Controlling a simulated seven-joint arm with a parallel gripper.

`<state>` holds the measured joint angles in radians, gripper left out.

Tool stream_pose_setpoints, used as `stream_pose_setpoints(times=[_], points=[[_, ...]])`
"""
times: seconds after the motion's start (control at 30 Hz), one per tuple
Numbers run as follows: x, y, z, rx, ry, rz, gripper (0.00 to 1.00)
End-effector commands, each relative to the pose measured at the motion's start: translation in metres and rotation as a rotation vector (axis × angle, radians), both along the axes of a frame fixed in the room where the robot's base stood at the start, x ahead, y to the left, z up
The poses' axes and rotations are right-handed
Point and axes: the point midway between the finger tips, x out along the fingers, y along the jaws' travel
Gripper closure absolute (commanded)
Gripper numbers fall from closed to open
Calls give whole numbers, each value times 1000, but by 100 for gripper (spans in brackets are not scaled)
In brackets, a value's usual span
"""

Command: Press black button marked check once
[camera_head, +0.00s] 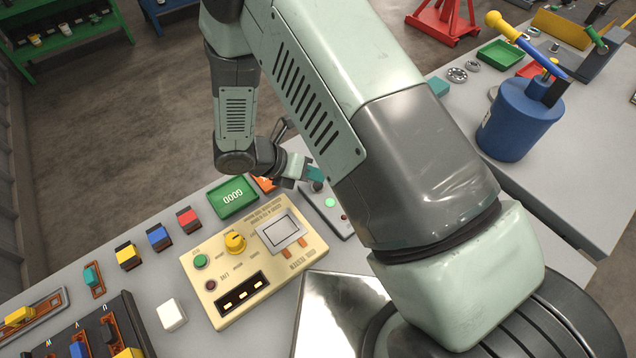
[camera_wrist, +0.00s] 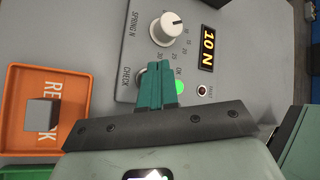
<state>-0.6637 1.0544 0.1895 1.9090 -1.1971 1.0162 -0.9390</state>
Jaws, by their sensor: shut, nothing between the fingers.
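The test panel (camera_head: 335,212) is a grey box behind the arm in the head view; its face (camera_wrist: 240,75) fills the upper middle of the wrist view. The black button (camera_head: 317,187) lies in line with a green lamp and a red lamp. In the wrist view the word CHECK shows left of the fingers, and the button is mostly hidden behind them. My gripper (camera_head: 316,173) has teal fingers held together and empty, with the tips over the button; it also shows in the wrist view (camera_wrist: 157,67). I cannot tell whether the tips touch the button.
The panel also bears a white spring knob (camera_wrist: 165,28), a display (camera_wrist: 208,48) reading 10 N, a lit green OK lamp (camera_wrist: 179,87) and a dark red fault lamp (camera_wrist: 202,90).

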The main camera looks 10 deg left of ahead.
Motion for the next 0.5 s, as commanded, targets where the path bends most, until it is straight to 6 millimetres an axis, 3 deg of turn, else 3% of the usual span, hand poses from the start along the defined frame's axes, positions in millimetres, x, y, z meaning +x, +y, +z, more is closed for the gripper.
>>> stream_pose_setpoints(times=[0.17,0.5], points=[[0,0,1,0,0,0,100],[1,0,33,1,-1,0,100]])
